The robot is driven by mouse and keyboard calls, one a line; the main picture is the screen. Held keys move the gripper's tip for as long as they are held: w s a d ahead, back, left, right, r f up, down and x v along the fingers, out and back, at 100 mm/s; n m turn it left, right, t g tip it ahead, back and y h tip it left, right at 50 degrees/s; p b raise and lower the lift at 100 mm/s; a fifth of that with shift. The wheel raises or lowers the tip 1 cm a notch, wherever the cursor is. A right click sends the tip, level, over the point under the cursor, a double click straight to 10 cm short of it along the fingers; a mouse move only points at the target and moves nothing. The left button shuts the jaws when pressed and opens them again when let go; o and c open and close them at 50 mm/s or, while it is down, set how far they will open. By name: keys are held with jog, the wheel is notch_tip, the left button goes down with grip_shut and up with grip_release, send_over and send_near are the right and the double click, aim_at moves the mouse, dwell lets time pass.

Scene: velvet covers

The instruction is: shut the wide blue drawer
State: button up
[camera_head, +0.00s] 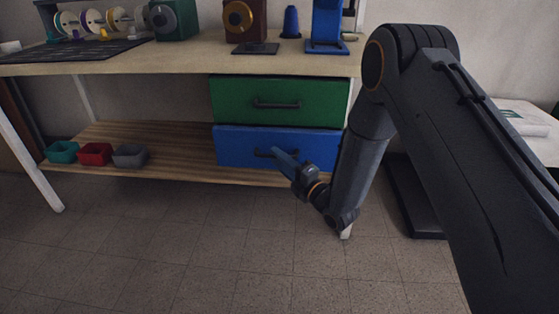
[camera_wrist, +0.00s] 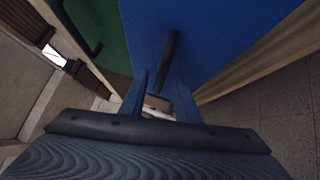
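The wide blue drawer (camera_head: 235,146) is the lower of two drawers under the workbench, with a dark bar handle (camera_head: 264,153) on its front. The drawer front looks close to flush with the green one above; I cannot tell whether a small gap stays open. My gripper (camera_head: 278,154) is in front of the blue front, near the handle, and hides part of it. In the wrist view the blue front (camera_wrist: 215,35) fills the upper middle, and its handle (camera_wrist: 168,58) lies just beyond my gripper (camera_wrist: 160,88). The fingers are apart, with no object visibly held. Contact is unclear.
A green drawer (camera_head: 290,92) with its own handle sits directly above. A wooden lower shelf (camera_head: 180,170) holds teal (camera_head: 62,152), red (camera_head: 95,154) and grey (camera_head: 130,155) bins to the left. White bench legs (camera_head: 38,165) stand at the sides. The tiled floor (camera_head: 190,250) in front is clear.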

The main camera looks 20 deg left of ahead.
grip_shut()
jog(key=w, duration=0.1)
jog(key=w+b, duration=0.1)
jog(key=w, duration=0.1)
jog(key=shift+w+a+r, duration=0.1)
jog(key=shift+w+a, duration=0.2)
jog(key=shift+a, duration=0.1)
jog(key=shift+o, duration=0.4)
grip_release()
jog(key=p+v, duration=0.2)
jog(key=v, duration=0.5)
jog(key=shift+s+d, duration=0.25)
jog(key=shift+d, duration=0.05)
